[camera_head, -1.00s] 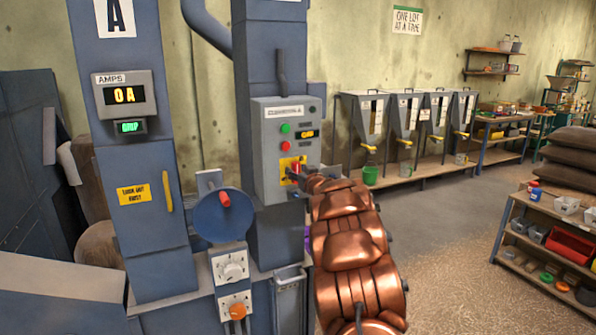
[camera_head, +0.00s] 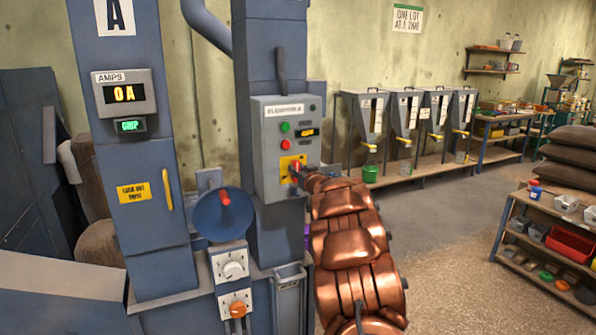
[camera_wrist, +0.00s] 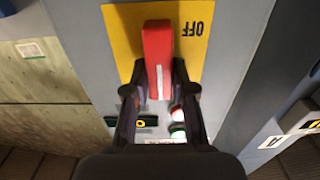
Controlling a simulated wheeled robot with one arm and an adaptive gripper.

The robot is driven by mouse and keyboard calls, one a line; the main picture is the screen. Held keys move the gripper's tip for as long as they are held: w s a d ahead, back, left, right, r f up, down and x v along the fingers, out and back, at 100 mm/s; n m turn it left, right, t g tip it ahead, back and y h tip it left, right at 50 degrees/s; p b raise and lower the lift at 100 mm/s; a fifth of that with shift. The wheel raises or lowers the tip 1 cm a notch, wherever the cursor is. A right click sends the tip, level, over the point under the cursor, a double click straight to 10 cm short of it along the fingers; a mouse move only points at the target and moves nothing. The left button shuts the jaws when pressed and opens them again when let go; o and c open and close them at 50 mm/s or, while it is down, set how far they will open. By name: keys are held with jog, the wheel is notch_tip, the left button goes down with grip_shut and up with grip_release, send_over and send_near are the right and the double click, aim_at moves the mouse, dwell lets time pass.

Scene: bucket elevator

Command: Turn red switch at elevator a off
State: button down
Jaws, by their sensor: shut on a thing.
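The red switch (camera_wrist: 158,60) is a red handle with a white line, on a yellow plate (camera_wrist: 125,30) marked OFF. In the wrist view the plate's lettering is upside down and the handle points up and down the picture. My gripper (camera_wrist: 159,75) has one finger on each side of the handle and is shut on it. In the head view the plate (camera_head: 286,163) is low on the grey control box (camera_head: 262,150) of the elevator column, and my gripper (camera_head: 303,173) reaches it from the right, partly covering the switch.
The box has a green button (camera_head: 285,127), a red button (camera_head: 286,144) and a small amber display (camera_head: 306,132). An AMPS meter (camera_head: 124,95) on column A reads 0 A. A blue disc with a red handle (camera_head: 223,213) stands left of the box. Open floor (camera_head: 440,220) lies right.

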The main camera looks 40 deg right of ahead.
jog(key=shift+w+a+f+n+b, duration=0.1)
jog(key=shift+a+f+n+b, duration=0.1)
jog(key=shift+n+b, duration=2.3)
jog(key=shift+a+f+n+b, duration=0.2)
jog(key=shift+n+b, duration=1.25)
jog(key=shift+n, duration=2)
jog(key=shift+w+a+f+n+b, duration=0.1)
jog(key=shift+f+n+b, duration=0.1)
jog(key=shift+n+b, duration=2.3)
jog(key=shift+n+p, duration=0.45)
jog(key=shift+n, duration=0.2)
jog(key=c, duration=1)
grip_release()
jog(key=shift+o, duration=0.2)
jog(key=shift+s, duration=0.15)
